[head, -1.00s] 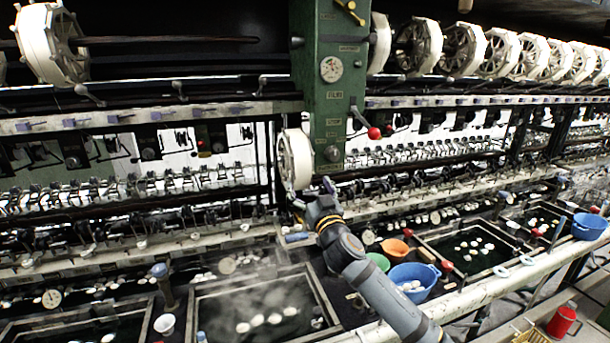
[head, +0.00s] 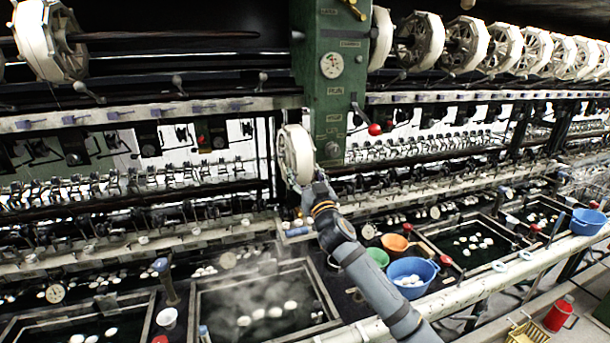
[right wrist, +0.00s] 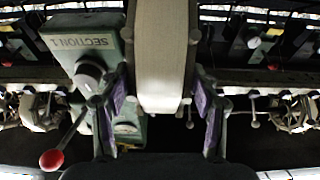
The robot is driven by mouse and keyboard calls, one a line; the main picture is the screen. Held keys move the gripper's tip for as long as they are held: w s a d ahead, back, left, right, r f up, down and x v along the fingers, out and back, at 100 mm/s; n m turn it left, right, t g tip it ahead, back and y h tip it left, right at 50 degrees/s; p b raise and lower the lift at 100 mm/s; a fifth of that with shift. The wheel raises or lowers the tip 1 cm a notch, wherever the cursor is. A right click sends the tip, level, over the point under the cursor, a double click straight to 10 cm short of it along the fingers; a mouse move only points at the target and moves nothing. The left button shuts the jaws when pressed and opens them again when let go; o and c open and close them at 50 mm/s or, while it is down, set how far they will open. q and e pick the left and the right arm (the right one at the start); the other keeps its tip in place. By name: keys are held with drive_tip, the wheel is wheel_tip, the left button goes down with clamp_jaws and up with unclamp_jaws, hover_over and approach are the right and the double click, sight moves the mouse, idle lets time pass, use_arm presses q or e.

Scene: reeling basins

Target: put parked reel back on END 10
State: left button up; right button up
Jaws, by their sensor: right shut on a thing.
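A white, narrow round reel (head: 295,153) is in front of the left side of the green post (head: 327,110), low on it. My right gripper (head: 314,186) reaches up from below and is shut on the reel's lower rim. In the right wrist view the pale reel rim (right wrist: 162,60) stands between the two purple-padded fingers (right wrist: 160,112). A dark horizontal shaft (head: 170,36) runs at upper left, with a white reel (head: 38,40) at its left and a bare stretch toward the post. I cannot read an END 10 label. My left gripper is not in view.
A lever with a red knob (head: 374,129) sticks out of the post. White reels (head: 465,45) line the upper right. Below are steaming basins (head: 262,305), a blue bowl (head: 411,279), an orange bowl (head: 396,243) and a green bowl (head: 377,257). A red flask (head: 559,314) stands lower right.

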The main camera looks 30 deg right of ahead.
drive_tip(key=c, duration=0.4)
drive_tip(key=shift+r, duration=0.1)
drive_tip(key=shift+c, duration=0.7)
drive_tip(key=shift+r, duration=0.1)
drive_tip(key=shift+r, duration=0.25)
drive_tip(key=w+a+p, duration=0.1)
drive_tip(key=w+a, duration=0.1)
drive_tip(key=a, duration=0.7)
drive_tip(key=shift+w+a, duration=0.15)
drive_tip(key=shift+a, duration=0.05)
